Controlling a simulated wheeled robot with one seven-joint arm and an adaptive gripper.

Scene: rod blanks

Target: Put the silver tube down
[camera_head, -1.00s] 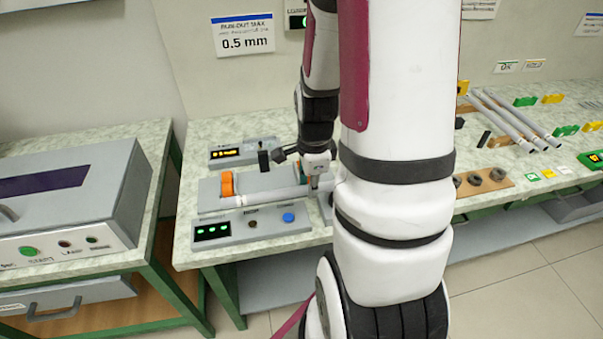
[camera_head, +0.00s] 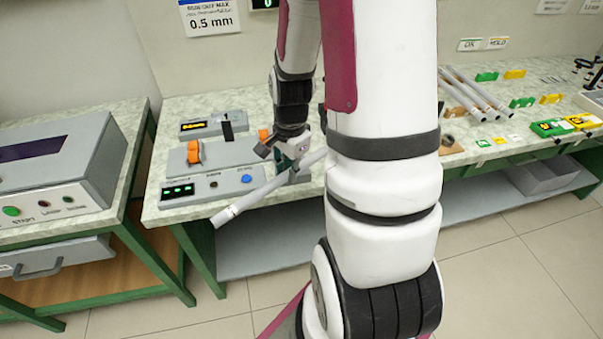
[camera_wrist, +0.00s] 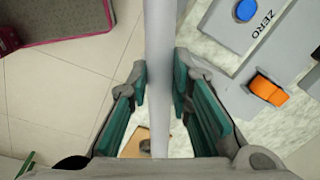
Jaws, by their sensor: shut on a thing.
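The silver tube (camera_head: 252,198) is in my gripper (camera_head: 290,164), held tilted in front of the bench's front edge, its near end hanging over the floor at lower left. Part of the tube's other end is hidden behind my arm in the head view. In the wrist view the tube (camera_wrist: 159,60) runs straight up the picture between the green finger pads of my gripper (camera_wrist: 159,92), which is shut on it.
The gauge station (camera_head: 215,183) with a blue ZERO button and orange clamps stands on the bench behind the tube. Several other tubes (camera_head: 476,92) lie at the right bench. A grey machine box (camera_head: 60,160) stands on the left table.

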